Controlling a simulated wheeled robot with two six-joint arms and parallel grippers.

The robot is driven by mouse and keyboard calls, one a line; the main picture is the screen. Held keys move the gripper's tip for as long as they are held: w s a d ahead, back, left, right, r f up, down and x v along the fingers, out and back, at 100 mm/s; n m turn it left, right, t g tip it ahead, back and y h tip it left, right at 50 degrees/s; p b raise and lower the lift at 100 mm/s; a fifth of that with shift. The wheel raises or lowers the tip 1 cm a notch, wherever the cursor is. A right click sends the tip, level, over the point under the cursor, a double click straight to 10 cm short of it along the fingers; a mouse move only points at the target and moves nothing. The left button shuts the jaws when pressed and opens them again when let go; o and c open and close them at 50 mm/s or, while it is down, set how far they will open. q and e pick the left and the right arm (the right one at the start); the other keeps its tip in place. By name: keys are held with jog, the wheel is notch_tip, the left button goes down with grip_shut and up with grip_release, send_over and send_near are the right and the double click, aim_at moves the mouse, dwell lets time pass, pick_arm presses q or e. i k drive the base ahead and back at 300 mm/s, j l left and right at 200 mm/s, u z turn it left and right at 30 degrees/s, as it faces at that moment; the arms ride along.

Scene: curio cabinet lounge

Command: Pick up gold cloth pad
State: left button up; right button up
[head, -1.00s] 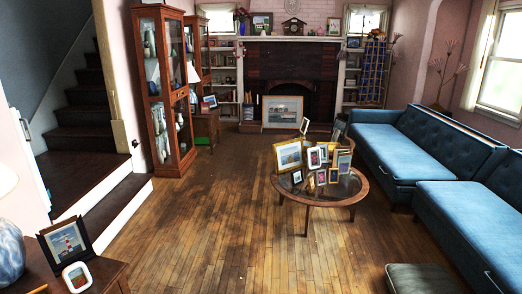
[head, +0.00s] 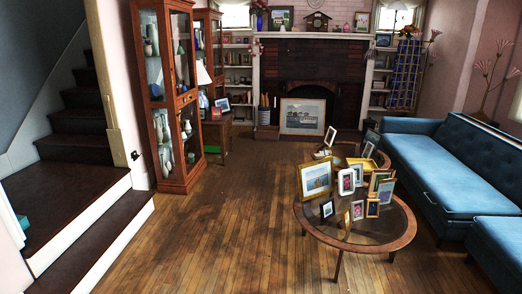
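I cannot clearly make out a gold cloth pad. A flat gold-yellow item (head: 362,163) shows behind the picture frames, on or near the rear round table (head: 335,150). It is partly hidden, and too small to tell whether it is cloth or a frame. Neither of my grippers is in view.
A round glass-topped table (head: 322,226) with several picture frames stands right of centre. A blue sofa (head: 432,172) lines the right side. A tall glass cabinet (head: 172,100) and dark stairs (head: 85,152) are at left. The wooden floor (head: 215,230) between is clear.

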aim_at(315, 156)
jog(key=i+z, duration=0.1)
jog(key=i, duration=0.55)
jog(key=i+z, duration=0.1)
jog(key=i, duration=0.6)
jog(key=i+z, duration=0.1)
jog(key=i, duration=0.55)
jog(key=i+j+z, duration=0.1)
jog(key=i, duration=0.55)
jog(key=i+j+z, duration=0.1)
jog(key=i, duration=0.6)
jog(key=i+j+z, duration=0.15)
jog(key=i+z, duration=0.2)
jog(key=i, duration=0.35)
